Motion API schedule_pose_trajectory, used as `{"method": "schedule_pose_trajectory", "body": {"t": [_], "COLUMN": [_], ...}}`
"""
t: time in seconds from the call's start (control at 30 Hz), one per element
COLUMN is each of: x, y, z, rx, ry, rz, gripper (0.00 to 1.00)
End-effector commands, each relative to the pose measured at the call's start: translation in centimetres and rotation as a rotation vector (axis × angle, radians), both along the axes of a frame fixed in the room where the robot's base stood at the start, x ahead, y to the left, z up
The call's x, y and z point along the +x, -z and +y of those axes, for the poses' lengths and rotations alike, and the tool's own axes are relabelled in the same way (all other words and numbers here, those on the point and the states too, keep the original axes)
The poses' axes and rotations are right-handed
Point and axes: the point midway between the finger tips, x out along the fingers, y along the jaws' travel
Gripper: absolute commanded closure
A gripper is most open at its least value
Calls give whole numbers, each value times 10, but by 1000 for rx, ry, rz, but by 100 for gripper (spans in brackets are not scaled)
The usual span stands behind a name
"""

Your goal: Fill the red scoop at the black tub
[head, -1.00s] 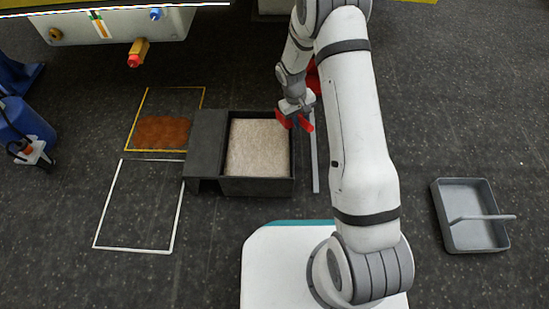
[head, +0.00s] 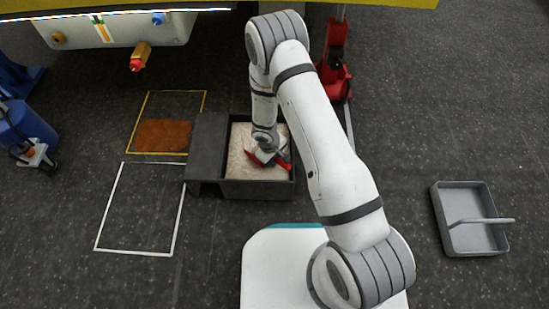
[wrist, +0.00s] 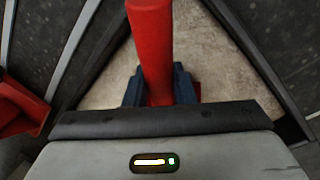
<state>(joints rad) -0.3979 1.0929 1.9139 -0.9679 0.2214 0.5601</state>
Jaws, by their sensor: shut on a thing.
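The red scoop (head: 283,163) is low over the black tub (head: 260,189), at the pale granules (head: 240,142) inside it. My gripper (wrist: 160,88) is shut on the scoop's red handle (wrist: 150,40), which stands up between the two dark fingers in the wrist view. My gripper and wrist hide much of the scoop in the head view, so I cannot tell how deep its bowl sits or whether it holds granules. Pale granules (wrist: 215,55) also show around the handle in the wrist view, between the tub's dark walls.
A dark flat ledge (head: 207,140) adjoins the tub's left side. Reddish-brown material (head: 163,135) lies in a yellow floor outline; a white outline (head: 98,225) is empty. A grey tray (head: 465,248) lies at right. A red stand (head: 333,70) is behind the tub. A machine (head: 120,32) overhangs the back left.

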Motion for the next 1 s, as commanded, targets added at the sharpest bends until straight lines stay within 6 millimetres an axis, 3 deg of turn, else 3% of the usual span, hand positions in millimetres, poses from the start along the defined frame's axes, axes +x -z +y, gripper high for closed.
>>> {"method": "schedule_pose_trajectory", "body": {"t": [0.03,1.0], "x": [0,1], "y": [-11,-116], "z": [0,-1], "rx": [0,0], "ry": [0,3], "rz": [0,0], "gripper": [100,100]}}
